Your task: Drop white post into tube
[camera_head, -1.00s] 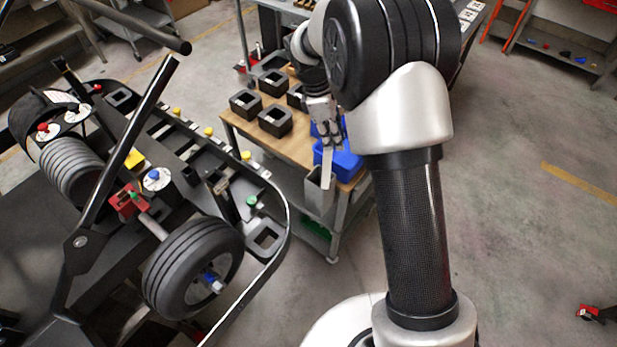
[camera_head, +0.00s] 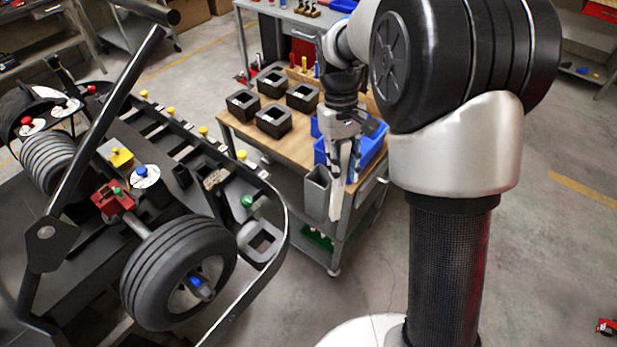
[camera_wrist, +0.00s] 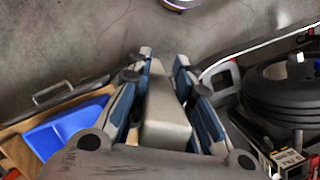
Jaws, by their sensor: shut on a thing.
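My gripper (camera_head: 345,160) is shut on the white post (camera_head: 337,200), which hangs down from it, slightly tilted. In the wrist view the post (camera_wrist: 165,115) lies between the two blue-padded fingers (camera_wrist: 166,80). A grey square tube (camera_head: 316,194), which looks like the task's tube, stands at the front corner of the wooden-topped cart. In the head view the post appears just right of the tube and partly in front of the cart's side. I cannot tell the gap in depth between them. The tube is not clearly seen in the wrist view.
The wooden-topped cart (camera_head: 240,128) carries several black square holders (camera_head: 273,120) and a blue bin (camera_head: 372,150). The bin also shows in the wrist view (camera_wrist: 60,132). A kart with a black wheel (camera_head: 180,270) and a curved rail stands to the left. Open floor lies right of my arm.

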